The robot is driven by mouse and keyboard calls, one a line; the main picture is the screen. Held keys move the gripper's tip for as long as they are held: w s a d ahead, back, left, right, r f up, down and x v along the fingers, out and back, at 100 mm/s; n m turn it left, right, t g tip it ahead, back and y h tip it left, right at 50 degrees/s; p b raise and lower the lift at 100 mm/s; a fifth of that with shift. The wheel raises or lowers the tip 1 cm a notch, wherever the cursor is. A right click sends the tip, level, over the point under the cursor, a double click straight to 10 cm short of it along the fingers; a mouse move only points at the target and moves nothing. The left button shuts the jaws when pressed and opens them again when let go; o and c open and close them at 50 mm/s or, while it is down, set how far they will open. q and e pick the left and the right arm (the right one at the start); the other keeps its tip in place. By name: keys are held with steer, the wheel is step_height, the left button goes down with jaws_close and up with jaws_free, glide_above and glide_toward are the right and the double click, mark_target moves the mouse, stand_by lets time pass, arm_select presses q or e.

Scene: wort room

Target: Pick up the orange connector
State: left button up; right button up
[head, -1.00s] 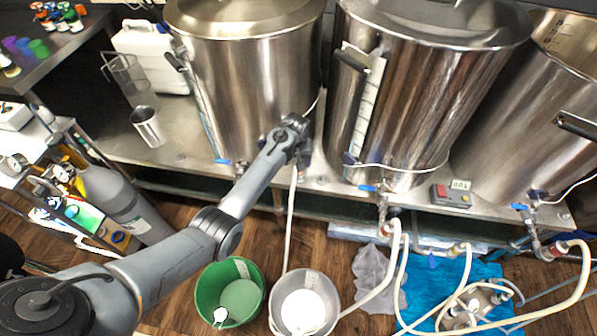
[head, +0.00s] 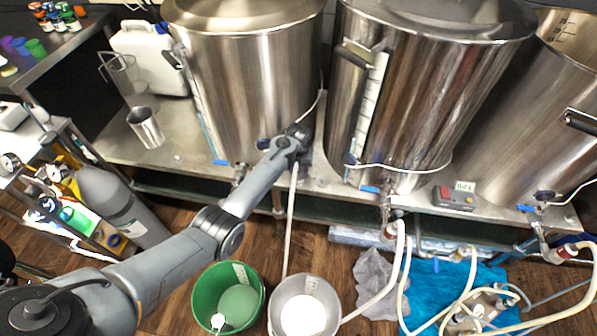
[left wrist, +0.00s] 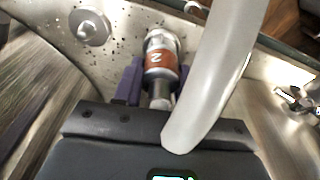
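The orange connector (left wrist: 161,61) shows in the left wrist view as an orange band marked 2 between metal ends, at the wall of a steel vessel. The purple fingers of my left gripper (left wrist: 158,82) stand on either side of it, close to its sides. I cannot tell whether they press on it. A thick pale hose (left wrist: 218,65) crosses in front and hides part of the right finger. In the head view the connector and the fingertips are hidden behind my left arm's end, at the bench by the left kettle (head: 245,80). My right gripper is not in view.
Other big kettles (head: 410,90) stand to the right on the steel bench (head: 115,150). A pale hose (head: 291,215) hangs near a green bucket (head: 205,300) and a grey bucket (head: 328,300) on the floor.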

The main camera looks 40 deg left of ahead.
arm_select(q)
steer(key=c, duration=0.4)
steer(key=shift+c, duration=0.3)
steer(key=shift+r, duration=0.15)
step_height(320, 180, up, 16)
steer(key=p, duration=0.5)
steer(key=shift+r+p, duration=0.25)
steer(key=shift+p, duration=0.05)
steer(key=shift+r, duration=0.65)
